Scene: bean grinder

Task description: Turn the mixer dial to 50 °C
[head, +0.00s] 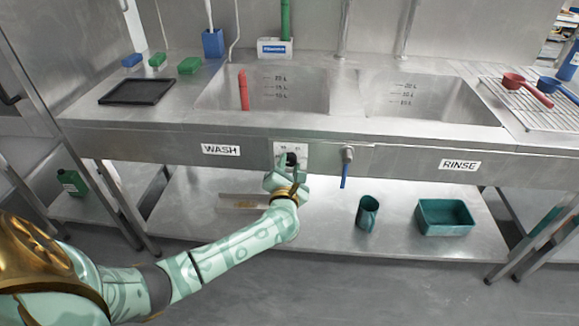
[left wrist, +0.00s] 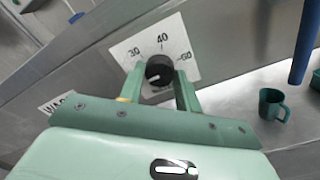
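The mixer dial (head: 291,158) is a dark round knob on a white plate in the sink unit's front panel, between the WASH label and the tap. In the left wrist view the dial (left wrist: 159,71) is ringed by marks reading 30, 40 and a blurred one like 50 or 60. A small white mark shows on the knob's lower left. My left gripper (head: 286,166) is at the dial. In the left wrist view its green fingers (left wrist: 160,80) stand on either side of the knob, seemingly with small gaps. My right gripper is out of view.
On the lower shelf stand a green mug (head: 367,213) and a green tub (head: 445,217). Two sink basins are above the panel.

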